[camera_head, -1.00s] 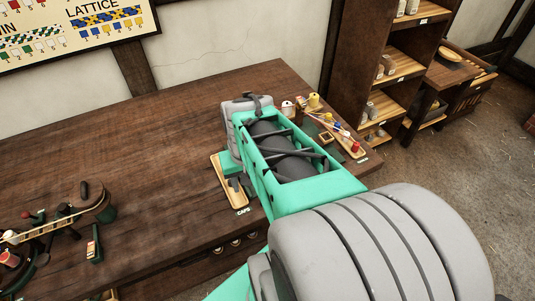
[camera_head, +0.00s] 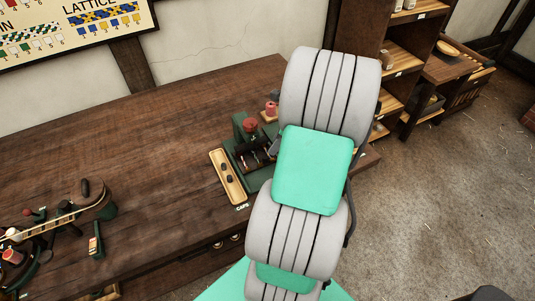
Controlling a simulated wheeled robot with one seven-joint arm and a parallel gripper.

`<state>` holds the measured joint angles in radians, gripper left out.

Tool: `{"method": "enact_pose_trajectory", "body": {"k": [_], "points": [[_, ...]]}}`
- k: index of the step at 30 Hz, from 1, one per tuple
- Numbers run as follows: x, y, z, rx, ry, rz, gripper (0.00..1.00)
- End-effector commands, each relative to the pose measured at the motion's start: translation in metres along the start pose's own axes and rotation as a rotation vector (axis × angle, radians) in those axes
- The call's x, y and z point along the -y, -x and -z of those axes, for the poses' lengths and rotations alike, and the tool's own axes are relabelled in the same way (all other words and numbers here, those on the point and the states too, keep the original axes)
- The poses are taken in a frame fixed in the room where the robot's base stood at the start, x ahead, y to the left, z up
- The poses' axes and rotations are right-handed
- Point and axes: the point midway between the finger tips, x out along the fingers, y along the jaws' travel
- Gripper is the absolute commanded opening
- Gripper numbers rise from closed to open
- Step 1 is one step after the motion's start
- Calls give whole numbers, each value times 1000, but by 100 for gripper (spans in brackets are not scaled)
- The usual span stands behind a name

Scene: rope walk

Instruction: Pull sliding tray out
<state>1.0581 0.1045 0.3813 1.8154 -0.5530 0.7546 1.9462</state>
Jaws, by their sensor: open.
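No part in view can be told for certain as the sliding tray. A shallow wooden tray labelled CAPS (camera_head: 227,178) lies on the workbench (camera_head: 130,130) near its front edge, with small dark pieces in it. Beside it stands a dark green device with a red knob (camera_head: 250,125), partly covered by my arm. Under the bench's front edge, round pale ends (camera_head: 219,245) show in a dark recess. My arm crosses the middle right of the view, and my gripper does not show.
A cord-winding rig (camera_head: 60,225) stands at the bench's left. A wooden shelf unit (camera_head: 405,60) stands at the back right, with a low side table (camera_head: 450,70) beside it. The floor (camera_head: 430,200) to the right is clear.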

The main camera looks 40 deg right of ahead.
Motion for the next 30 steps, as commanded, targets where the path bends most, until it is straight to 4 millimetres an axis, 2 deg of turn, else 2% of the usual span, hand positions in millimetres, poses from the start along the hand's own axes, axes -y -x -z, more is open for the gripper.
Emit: {"method": "enact_pose_trajectory", "body": {"k": [4, 12, 15, 24, 30], "points": [[-1, -12, -1, 2, -44, -3, 41], [-1, -62, -1, 0, -40, -3, 41], [0, -73, -1, 1, -40, -2, 41], [0, -78, 0, 0, -39, 0, 40], [0, -78, 0, 0, -39, 0, 24]]}}
